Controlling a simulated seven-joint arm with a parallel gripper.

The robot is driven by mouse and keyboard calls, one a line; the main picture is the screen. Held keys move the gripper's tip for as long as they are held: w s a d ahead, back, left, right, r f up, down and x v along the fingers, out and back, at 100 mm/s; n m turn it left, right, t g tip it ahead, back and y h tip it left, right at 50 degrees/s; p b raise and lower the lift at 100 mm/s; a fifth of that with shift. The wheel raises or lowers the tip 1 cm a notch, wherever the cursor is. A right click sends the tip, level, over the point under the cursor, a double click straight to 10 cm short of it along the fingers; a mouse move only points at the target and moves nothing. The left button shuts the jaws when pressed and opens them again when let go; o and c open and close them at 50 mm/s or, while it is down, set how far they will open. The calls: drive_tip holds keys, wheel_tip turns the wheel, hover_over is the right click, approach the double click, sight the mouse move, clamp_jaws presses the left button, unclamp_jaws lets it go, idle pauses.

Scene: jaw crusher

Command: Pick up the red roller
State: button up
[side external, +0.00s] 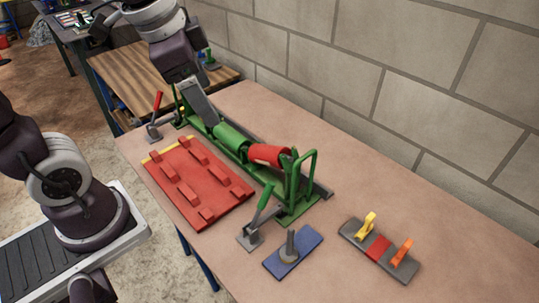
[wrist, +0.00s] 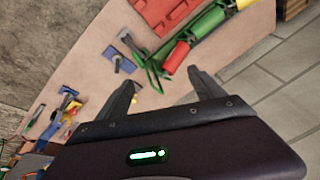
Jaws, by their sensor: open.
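The red roller (side external: 268,154) lies on the green frame (side external: 296,205), end to end with a green roller (side external: 231,136). In the wrist view the red roller (wrist: 176,57) shows beyond my fingertips, nearer the right finger, and the green roller (wrist: 207,21) is farther up. My gripper (wrist: 163,78) is open, its two dark fingers apart with nothing between them. In the side view my dark wrist hangs at the top, near the frame's far end; I cannot clearly make out the fingertips there. The gripper appears apart from the red roller.
A red plate with raised blocks (side external: 197,183) lies beside the frame. A green-handled lever (side external: 262,208), a blue base with a grey post (side external: 292,252) and a grey bar with coloured clips (side external: 378,250) stand nearer. A brick wall (side external: 400,60) runs behind. The table's right side is clear.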

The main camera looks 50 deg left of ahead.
drive_tip(key=w+a+f+m+g, duration=0.2)
drive_tip(key=w+f+m, duration=0.45)
drive_tip(key=w, duration=0.35)
drive_tip(key=m, duration=0.2)
hover_over(268, 156)
drive_tip(key=s+a, duration=0.2)
wheel_tip(268, 156, down, 6)
drive_tip(key=w+f+m, duration=0.1)
drive_tip(key=f, duration=0.2)
drive_tip(key=w+f+m+g, duration=0.1)
drive_tip(key=f, duration=0.2)
drive_tip(key=w+a+f+m+g, duration=0.1)
drive_tip(key=w+f+m, duration=0.1)
drive_tip(key=f, duration=0.8)
drive_tip(key=shift+w+d+f, duration=0.15)
drive_tip(key=shift+w+d, duration=0.05)
drive_tip(key=shift+d, duration=0.05)
drive_tip(key=shift+f, duration=0.2)
clamp_jaws()
